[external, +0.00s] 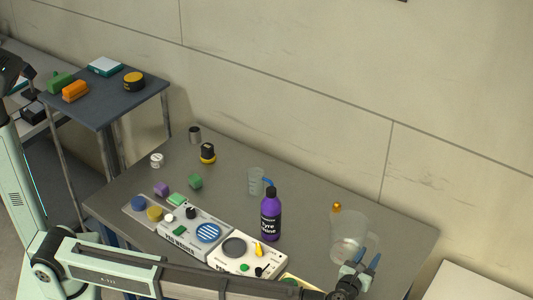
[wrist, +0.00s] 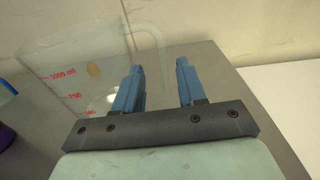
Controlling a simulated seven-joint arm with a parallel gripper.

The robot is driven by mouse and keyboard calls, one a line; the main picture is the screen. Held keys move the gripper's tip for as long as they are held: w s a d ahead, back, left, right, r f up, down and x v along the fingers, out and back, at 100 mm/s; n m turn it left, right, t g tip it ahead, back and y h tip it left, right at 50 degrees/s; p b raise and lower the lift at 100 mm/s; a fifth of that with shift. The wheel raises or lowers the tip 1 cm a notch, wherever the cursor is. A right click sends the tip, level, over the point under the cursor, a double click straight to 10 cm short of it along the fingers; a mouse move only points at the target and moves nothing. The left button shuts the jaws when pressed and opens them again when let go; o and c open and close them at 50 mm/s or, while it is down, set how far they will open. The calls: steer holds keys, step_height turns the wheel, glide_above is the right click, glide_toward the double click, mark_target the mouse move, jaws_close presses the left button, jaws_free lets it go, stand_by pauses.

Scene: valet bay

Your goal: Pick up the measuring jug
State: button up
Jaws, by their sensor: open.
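The measuring jug (external: 347,238) is clear and stands upright at the right part of the grey table. In the wrist view the jug (wrist: 75,70) shows red marks, including 1000 ml and 750, and its handle curves toward my gripper. My gripper (external: 367,262) is at the jug's right side in the external view. In the wrist view its two blue fingers (wrist: 158,75) are open, and the clear handle appears between them. I cannot tell whether either finger touches it. The jug's lower part is partly hidden by the gripper.
A purple tyre shine bottle (external: 270,215) and a small clear beaker (external: 256,181) stand left of the jug. A small orange-gold item (external: 336,207) shows behind it. Control panels (external: 195,232) line the front edge. The table's back right is clear.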

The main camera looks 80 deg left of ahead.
mark_target(376, 248)
steer(key=shift+x, duration=2.35)
steer(key=shift+w+d, duration=0.15)
steer(key=shift+c, duration=0.3)
jaws_close()
